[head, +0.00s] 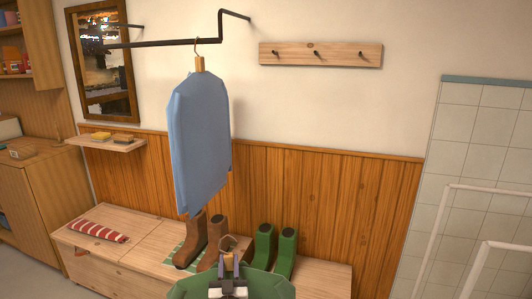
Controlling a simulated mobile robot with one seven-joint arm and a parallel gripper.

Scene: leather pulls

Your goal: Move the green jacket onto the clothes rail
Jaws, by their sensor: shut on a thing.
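The green jacket (190,288) shows at the bottom edge of the head view, most of it below the frame. Its hanger has a wooden block and a metal hook (227,243) pointing up. My gripper (228,272) is shut on the hanger block of the jacket. The clothes rail (160,43) is a dark metal bar on the wall at the upper left, well above my gripper. A blue jacket (202,140) hangs from it by its hook near the rail's right end.
Brown boots (189,245) and green boots (263,250) stand on a wooden bench (130,262) behind my gripper. A peg board (320,55) and a mirror (103,65) are on the wall. White rails (490,188) stand at right.

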